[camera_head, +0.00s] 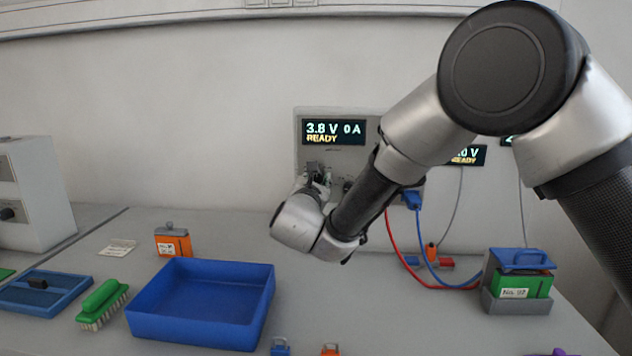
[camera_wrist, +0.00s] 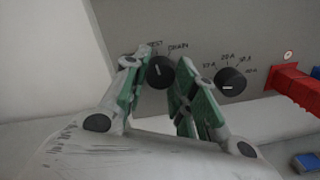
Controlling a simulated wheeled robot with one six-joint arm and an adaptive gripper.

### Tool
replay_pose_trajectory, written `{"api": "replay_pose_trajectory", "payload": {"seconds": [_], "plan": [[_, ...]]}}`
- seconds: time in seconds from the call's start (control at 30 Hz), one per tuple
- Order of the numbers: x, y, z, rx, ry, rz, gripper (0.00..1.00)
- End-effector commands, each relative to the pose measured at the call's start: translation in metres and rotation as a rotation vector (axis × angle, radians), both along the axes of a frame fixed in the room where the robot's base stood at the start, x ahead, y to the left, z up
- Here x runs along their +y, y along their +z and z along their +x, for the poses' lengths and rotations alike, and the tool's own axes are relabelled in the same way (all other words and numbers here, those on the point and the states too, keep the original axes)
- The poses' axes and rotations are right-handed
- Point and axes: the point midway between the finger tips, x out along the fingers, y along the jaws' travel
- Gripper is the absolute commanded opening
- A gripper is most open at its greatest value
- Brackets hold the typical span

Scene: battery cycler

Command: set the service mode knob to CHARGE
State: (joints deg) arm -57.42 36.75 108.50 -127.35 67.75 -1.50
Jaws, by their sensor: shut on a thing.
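The service mode knob (camera_wrist: 160,72) is a round black knob with a white pointer mark on the grey cycler panel (camera_head: 344,122). Labels reading REST and DRAIN show above it in the wrist view; a CHARGE label is not visible, and the left finger covers part of the panel. The pointer is roughly upward, near REST. My gripper (camera_wrist: 163,78) has its green-padded fingers on either side of the knob, shut on it. In the head view my gripper (camera_head: 318,180) is at the panel below the display, and my wrist hides much of it. The display reads 3.8 V, 0 A, READY.
A second black knob (camera_wrist: 230,82) with amp labels sits close right of my gripper. Red connector (camera_wrist: 292,82) lies beyond it. Red and blue cables (camera_head: 428,262) hang below the panel. A blue bin (camera_head: 200,318) and green brush (camera_head: 102,300) stand on the bench.

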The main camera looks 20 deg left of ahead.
Motion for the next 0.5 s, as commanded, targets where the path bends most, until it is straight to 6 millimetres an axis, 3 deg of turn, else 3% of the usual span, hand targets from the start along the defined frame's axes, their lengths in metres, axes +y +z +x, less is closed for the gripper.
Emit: {"api": "replay_pose_trajectory", "payload": {"seconds": [0.5], "plan": [[-0.0004,-0.0017,-0.0001,-0.092,0.0,-0.387,0.04]]}}
